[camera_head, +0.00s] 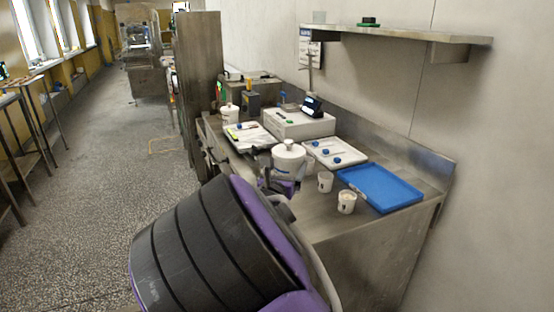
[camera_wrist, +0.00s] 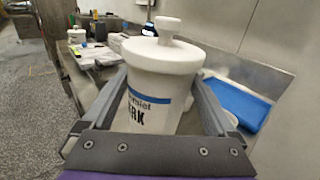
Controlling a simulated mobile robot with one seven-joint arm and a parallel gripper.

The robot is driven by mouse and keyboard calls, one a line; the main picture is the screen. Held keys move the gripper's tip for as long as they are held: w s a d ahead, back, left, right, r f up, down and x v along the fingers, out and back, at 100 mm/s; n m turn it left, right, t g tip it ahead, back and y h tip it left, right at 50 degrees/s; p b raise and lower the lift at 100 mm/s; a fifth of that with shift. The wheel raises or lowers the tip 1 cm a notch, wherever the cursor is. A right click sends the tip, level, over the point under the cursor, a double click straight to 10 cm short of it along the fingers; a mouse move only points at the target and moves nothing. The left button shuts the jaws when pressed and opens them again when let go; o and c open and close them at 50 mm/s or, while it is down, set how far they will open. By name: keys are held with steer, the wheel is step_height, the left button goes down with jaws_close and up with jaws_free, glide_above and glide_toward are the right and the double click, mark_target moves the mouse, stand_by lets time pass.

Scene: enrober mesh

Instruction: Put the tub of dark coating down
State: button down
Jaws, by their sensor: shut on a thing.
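A white lidded tub (camera_head: 288,160) with a knob on top is held between the fingers of my gripper (camera_head: 284,184). In the wrist view the tub (camera_wrist: 155,82) stands upright, with a blue stripe and dark lettering only partly readable. My gripper (camera_wrist: 162,92) is shut on its sides, one finger left and one right. In the head view the tub is over the front part of the steel bench (camera_head: 345,232). My arm and gripper hide its base, so I cannot tell whether it touches the bench.
Two small white cups (camera_head: 325,181) (camera_head: 347,202) stand right of the tub, near a blue tray (camera_head: 381,187). White trays (camera_head: 335,153) (camera_head: 248,136) with small items lie behind. A scale-like device (camera_head: 299,122) stands further back. The bench's front right is bare.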

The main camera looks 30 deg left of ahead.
steer(key=s+d+f+m+g+h, duration=0.2)
steer(key=d+f+m+h, duration=0.2)
steer(key=d, duration=1.1)
steer(key=s+d+f+m+g+h, duration=0.2)
steer(key=d+f+m+h, duration=0.2)
steer(key=d, duration=1)
steer(key=s+d+f+m+g+h, duration=0.2)
steer(key=d+f+h, duration=0.7)
steer(key=d, duration=0.6)
steer(key=shift+s+d+f+m+g+h, duration=0.3)
steer(key=shift+s+m, duration=0.25)
steer(key=shift+m, duration=0.65)
steer(key=shift+r, duration=0.15)
